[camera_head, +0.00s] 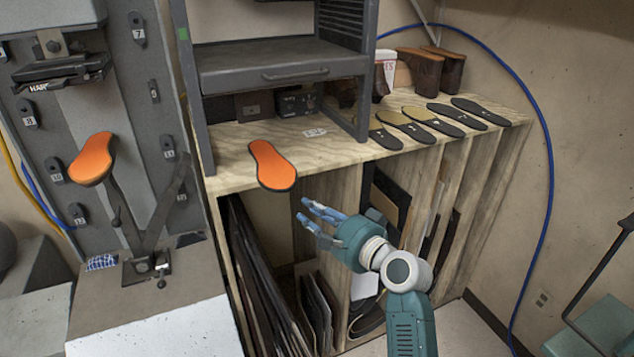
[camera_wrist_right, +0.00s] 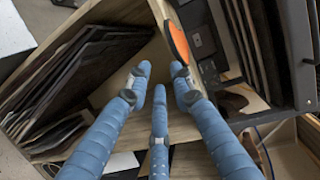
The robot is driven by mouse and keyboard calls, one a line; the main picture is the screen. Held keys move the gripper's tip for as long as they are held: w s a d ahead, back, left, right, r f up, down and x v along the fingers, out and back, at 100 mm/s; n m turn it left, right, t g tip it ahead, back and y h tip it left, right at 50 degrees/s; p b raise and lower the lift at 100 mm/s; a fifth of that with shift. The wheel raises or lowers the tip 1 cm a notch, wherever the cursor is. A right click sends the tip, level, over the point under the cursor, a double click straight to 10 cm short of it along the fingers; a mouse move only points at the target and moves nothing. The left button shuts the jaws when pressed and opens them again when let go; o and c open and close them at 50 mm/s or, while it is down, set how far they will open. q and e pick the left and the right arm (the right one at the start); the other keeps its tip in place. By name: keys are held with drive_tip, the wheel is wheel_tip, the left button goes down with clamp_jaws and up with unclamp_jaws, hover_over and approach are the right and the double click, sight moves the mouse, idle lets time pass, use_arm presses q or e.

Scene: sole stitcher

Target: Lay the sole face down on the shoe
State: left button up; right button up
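An orange sole with a dark edge (camera_head: 272,165) lies on the wooden bench top, its near end jutting past the front edge. A second orange, sole-shaped piece with a tan side (camera_head: 92,158) sits on a metal post at the left; it looks like the upturned shoe, though I cannot tell for sure. My right gripper (camera_head: 314,214) is open and empty, in front of the bench, to the right of and below the bench sole. In the right wrist view its blue fingers (camera_wrist_right: 158,88) are spread, with the orange sole (camera_wrist_right: 180,43) beyond them, apart. My left gripper is not in view.
The bench (camera_head: 340,152) has open compartments below with dark sheets (camera_head: 270,285). A grey metal rack (camera_head: 280,62) stands on it behind the sole. A grey machine with numbered hooks stands left.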

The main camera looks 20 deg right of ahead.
sight(291, 188)
drive_tip(key=w, duration=0.2)
drive_tip(key=w+a+r+b, duration=0.1)
drive_tip(key=w, duration=0.1)
drive_tip(key=w+r+b, duration=0.1)
drive_tip(key=w, duration=0.1)
drive_tip(key=shift+w+a+r, duration=0.1)
drive_tip(key=shift+w+a, duration=0.2)
drive_tip(key=shift+a, duration=0.05)
drive_tip(key=shift+r+x, duration=0.2)
drive_tip(key=shift+x, duration=1.3)
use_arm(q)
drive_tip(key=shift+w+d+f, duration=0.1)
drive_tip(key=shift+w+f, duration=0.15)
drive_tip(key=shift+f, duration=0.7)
use_arm(e)
drive_tip(key=shift+f, duration=0.15)
drive_tip(key=shift+c, duration=0.5)
clamp_jaws()
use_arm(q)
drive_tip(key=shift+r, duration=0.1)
use_arm(e)
drive_tip(key=shift+r, duration=0.2)
